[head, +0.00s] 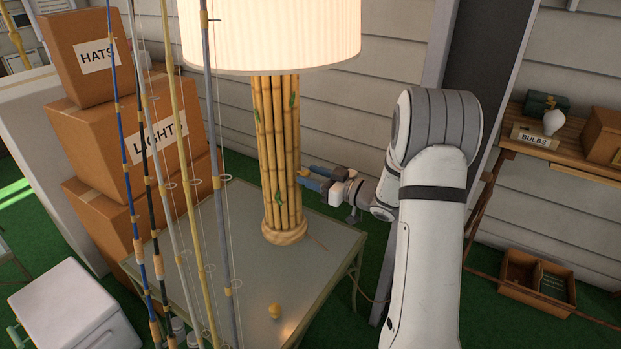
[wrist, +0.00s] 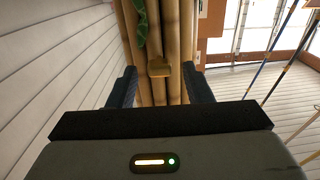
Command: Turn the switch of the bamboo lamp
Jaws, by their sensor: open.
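The bamboo lamp (head: 281,150) stands upright on a glass-topped table, its stem a bundle of bamboo poles under a pale, lit shade (head: 270,35). My gripper (head: 308,174) is at the right side of the stem, about halfway up. In the wrist view my gripper (wrist: 160,88) is open, with one dark finger on each side of the bamboo poles (wrist: 173,30). A small tan switch (wrist: 159,69) juts from the poles between the fingers. I cannot tell whether either finger touches anything. In the head view the switch is mostly hidden by the gripper.
Several fishing rods (head: 190,150) stand upright in front of the table (head: 240,210), left of the lamp. A wooden shelf (head: 570,148) is at right.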

